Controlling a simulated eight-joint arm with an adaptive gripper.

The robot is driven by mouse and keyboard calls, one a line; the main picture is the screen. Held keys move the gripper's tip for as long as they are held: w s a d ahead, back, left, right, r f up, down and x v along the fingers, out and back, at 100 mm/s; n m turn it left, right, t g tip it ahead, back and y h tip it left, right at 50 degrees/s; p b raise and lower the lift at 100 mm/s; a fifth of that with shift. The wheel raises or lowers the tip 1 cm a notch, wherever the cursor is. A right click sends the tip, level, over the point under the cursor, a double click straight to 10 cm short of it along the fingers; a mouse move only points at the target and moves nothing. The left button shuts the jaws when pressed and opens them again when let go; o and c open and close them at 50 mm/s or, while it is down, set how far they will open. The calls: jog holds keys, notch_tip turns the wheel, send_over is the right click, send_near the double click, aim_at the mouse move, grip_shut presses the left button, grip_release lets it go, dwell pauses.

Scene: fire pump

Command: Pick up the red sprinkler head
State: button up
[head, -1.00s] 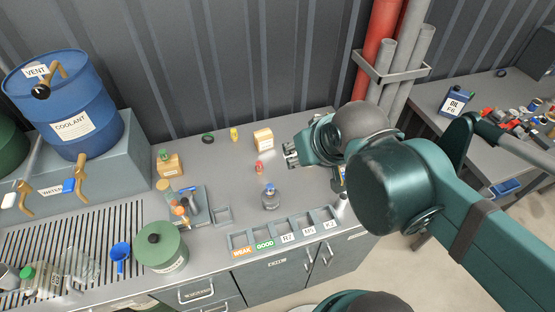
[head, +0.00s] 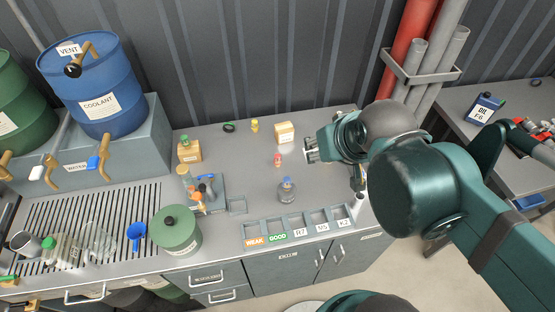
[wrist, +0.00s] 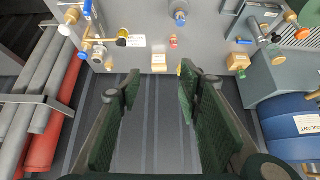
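The small red sprinkler head (head: 278,160) stands on the grey bench top, near its middle. It also shows in the wrist view (wrist: 173,41), beyond my fingers and near the top centre. My gripper (head: 309,150) is in the air to the right of the sprinkler head in the head view, apart from it. In the wrist view my gripper (wrist: 158,80) has its two green-padded fingers spread wide with nothing between them. The sprinkler head is not hidden in either view.
A cardboard box (head: 285,133) stands behind the sprinkler head and a blue-capped bottle (head: 287,190) in front. A yellow item (head: 255,125) and a dark ring (head: 229,128) lie farther back. A row of labelled compartments (head: 300,224) lines the front edge. Red and grey pipes rise at the wall.

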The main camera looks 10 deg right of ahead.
jog(key=shift+o, duration=0.2)
jog(key=n+g+b, duration=0.6)
jog(key=n+g, duration=0.1)
jog(key=n, duration=1.3)
send_over(277, 155)
jog(key=f, duration=2.7)
jog(key=shift+s+f, duration=0.2)
jog(key=shift+w+f+n, duration=0.15)
jog(key=shift+f+n, duration=0.15)
jog(key=shift+f, duration=0.2)
jog(key=shift+f, duration=1.3)
